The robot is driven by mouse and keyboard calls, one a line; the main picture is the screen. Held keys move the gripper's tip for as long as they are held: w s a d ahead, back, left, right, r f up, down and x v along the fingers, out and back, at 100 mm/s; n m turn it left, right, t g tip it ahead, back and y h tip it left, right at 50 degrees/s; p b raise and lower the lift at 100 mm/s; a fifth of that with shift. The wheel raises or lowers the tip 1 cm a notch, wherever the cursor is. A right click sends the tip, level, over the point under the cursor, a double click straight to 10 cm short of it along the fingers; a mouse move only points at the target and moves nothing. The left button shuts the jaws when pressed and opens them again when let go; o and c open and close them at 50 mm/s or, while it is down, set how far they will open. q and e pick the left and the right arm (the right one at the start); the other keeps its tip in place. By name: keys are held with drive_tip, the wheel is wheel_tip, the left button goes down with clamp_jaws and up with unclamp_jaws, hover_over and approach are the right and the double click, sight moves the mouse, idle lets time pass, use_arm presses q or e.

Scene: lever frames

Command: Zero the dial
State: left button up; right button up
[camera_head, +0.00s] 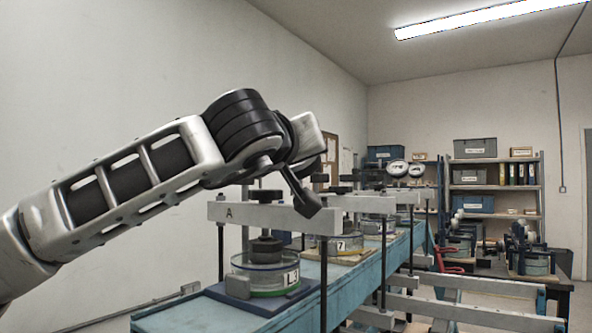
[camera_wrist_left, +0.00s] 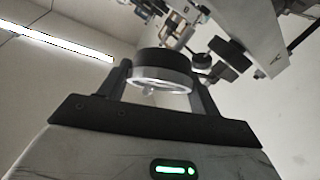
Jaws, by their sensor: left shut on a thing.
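A round dial (camera_wrist_left: 161,62) with a black body and a bright rim sits between the two fingers of my left gripper (camera_wrist_left: 160,78) in the left wrist view. The gripper is shut on it. The dial's face is seen too obliquely to read its pointer. In the head view my left gripper (camera_head: 304,192) points down in front of the nearest lever frame's grey beam (camera_head: 235,213), marked A. There the hand hides the held dial. My right gripper is in neither view.
A glass cell labelled L3 (camera_head: 264,273) stands under the near beam on the blue bench (camera_head: 185,314). A cell marked 7 (camera_head: 341,244) and further frames stand behind. Two white dials (camera_head: 398,167) show farther back. Shelves (camera_head: 495,190) stand at the far wall.

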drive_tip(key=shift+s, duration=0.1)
use_arm(q)
drive_tip(key=o, duration=1)
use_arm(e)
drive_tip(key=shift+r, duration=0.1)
use_arm(q)
drive_tip(key=shift+s, duration=0.1)
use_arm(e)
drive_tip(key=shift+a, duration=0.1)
use_arm(q)
drive_tip(key=shift+s+a, duration=0.1)
drive_tip(key=shift+s, duration=0.2)
drive_tip(key=b+v, duration=0.4)
drive_tip(key=v, duration=1.1)
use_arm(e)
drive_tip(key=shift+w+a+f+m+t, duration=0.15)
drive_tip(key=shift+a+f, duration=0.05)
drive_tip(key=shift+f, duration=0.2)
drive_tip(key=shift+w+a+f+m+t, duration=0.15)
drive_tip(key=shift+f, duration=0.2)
use_arm(q)
drive_tip(key=shift+s, duration=0.1)
